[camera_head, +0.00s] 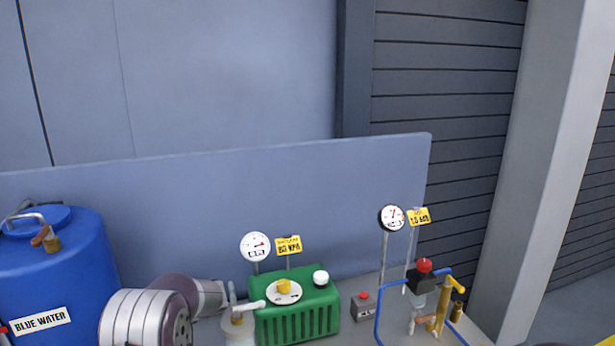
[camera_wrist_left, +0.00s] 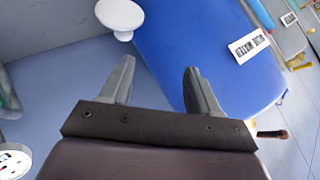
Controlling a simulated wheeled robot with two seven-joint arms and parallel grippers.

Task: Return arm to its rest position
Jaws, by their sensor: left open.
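In the left wrist view my left gripper (camera_wrist_left: 158,82) is open, with two grey fingers apart and nothing between them. Beyond the fingers, the large blue drum (camera_wrist_left: 195,45) with its white label fills the upper middle and right. In the head view the blue drum (camera_head: 55,268) stands upright at the lower left, labelled "BLUE WATER". Rounded grey links of my left arm show to the right of the drum, at the bottom edge. The left fingers cannot be made out in the head view. My right gripper is in neither view.
A green ribbed unit (camera_head: 297,320) with a yellow knob stands on the bench, a white gauge (camera_head: 256,246) behind it. A small grey box (camera_head: 364,306) has a red button. Blue and brass piping (camera_head: 378,318) stands at right. A blue-grey panel (camera_head: 250,190) backs the bench.

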